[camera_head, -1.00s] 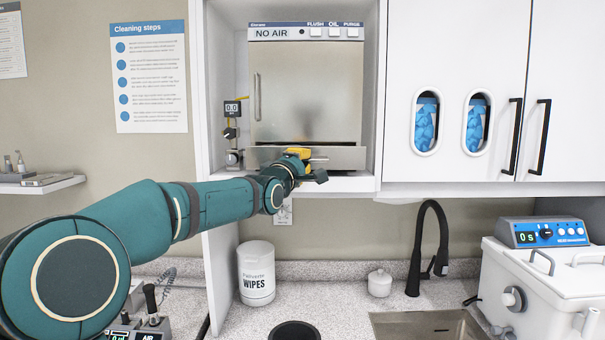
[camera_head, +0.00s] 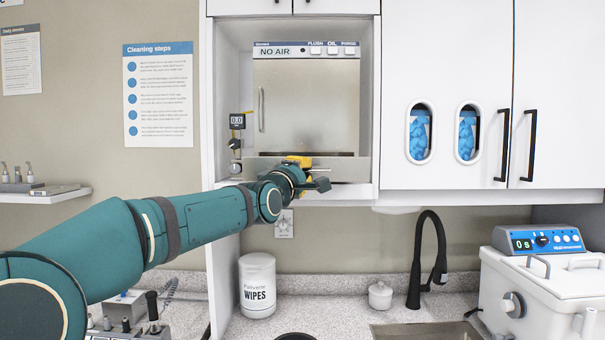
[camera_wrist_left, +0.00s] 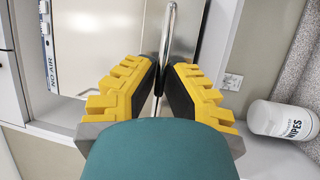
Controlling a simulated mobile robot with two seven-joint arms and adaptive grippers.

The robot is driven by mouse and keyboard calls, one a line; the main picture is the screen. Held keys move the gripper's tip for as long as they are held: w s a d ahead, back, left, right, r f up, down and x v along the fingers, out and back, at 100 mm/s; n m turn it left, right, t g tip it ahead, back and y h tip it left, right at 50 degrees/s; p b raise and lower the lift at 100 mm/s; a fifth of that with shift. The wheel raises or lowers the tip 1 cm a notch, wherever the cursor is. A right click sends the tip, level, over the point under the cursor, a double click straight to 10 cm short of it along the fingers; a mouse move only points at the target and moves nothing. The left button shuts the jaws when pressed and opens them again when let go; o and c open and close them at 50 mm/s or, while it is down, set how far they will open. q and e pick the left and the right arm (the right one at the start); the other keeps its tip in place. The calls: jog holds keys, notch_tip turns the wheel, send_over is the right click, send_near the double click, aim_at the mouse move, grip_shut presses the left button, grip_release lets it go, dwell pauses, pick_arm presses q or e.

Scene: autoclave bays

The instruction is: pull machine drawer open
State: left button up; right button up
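The silver machine (camera_head: 306,105) stands in the open cabinet bay, with a "NO AIR" label and buttons on its top strip. Its drawer (camera_head: 345,169) is at the bottom and stands out from the machine face, with a dark gap above it. My left gripper (camera_head: 308,174), with yellow fingers, is at the drawer front and covers part of it. In the left wrist view, a metal bar handle (camera_wrist_left: 169,28) runs between the black pads of my left gripper (camera_wrist_left: 163,75), which close in on it from both sides. My right gripper is not in view.
A gauge (camera_head: 237,121) is left of the machine, beside the cabinet's left wall (camera_head: 210,100). Below are a wipes tub (camera_head: 257,287), a small white jar (camera_head: 380,295), a black faucet (camera_head: 430,260) and a white unit (camera_head: 540,290). Closed cabinet doors (camera_head: 450,60) are to the right.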

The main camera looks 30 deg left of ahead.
pick_arm(q)
jog(key=shift+o, duration=0.4)
jog(key=shift+d, duration=0.1)
jog(key=v, duration=1.2)
